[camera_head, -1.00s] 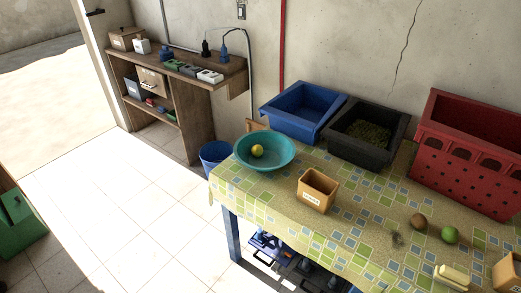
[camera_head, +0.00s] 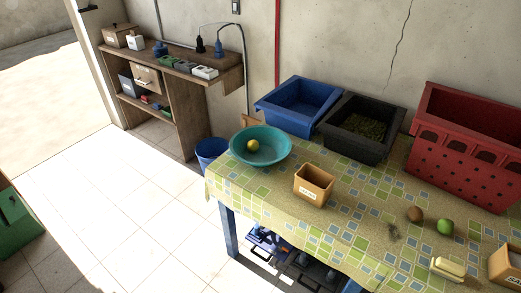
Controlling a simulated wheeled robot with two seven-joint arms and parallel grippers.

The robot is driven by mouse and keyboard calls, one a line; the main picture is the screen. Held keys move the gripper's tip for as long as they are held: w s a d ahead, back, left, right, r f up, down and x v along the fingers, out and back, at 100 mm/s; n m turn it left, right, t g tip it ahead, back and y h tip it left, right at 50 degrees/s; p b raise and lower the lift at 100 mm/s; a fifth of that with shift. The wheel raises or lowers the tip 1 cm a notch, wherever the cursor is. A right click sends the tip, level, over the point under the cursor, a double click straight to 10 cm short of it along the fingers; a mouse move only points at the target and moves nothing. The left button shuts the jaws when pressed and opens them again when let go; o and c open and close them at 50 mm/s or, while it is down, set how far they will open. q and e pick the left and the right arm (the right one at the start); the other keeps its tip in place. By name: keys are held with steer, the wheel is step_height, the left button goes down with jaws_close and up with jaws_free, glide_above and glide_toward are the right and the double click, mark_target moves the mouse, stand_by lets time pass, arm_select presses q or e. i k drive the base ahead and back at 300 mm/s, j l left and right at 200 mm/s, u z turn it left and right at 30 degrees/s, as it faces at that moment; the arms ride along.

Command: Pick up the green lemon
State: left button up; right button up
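A green round fruit (camera_head: 444,227), which looks like the green lemon, lies on the patterned tablecloth at the right, just right of a brown round fruit (camera_head: 415,214). A yellow-green fruit (camera_head: 253,146) lies inside the teal bowl (camera_head: 281,158) at the table's left end. Neither of my grippers shows in the head view.
On the table (camera_head: 345,232) stand a small tan box (camera_head: 314,188), a butter-like block (camera_head: 447,267) and another tan box (camera_head: 507,265) at the right edge. Blue (camera_head: 270,112), black (camera_head: 345,150) and red (camera_head: 460,170) crates line the back. The cloth's middle is mostly clear.

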mark_target(445, 226)
steer(key=z, duration=1.65)
steer(key=k+l+z, duration=0.15)
steer(key=l+z, duration=0.45)
steer(key=l, duration=0.15)
steer(key=k, duration=0.05)
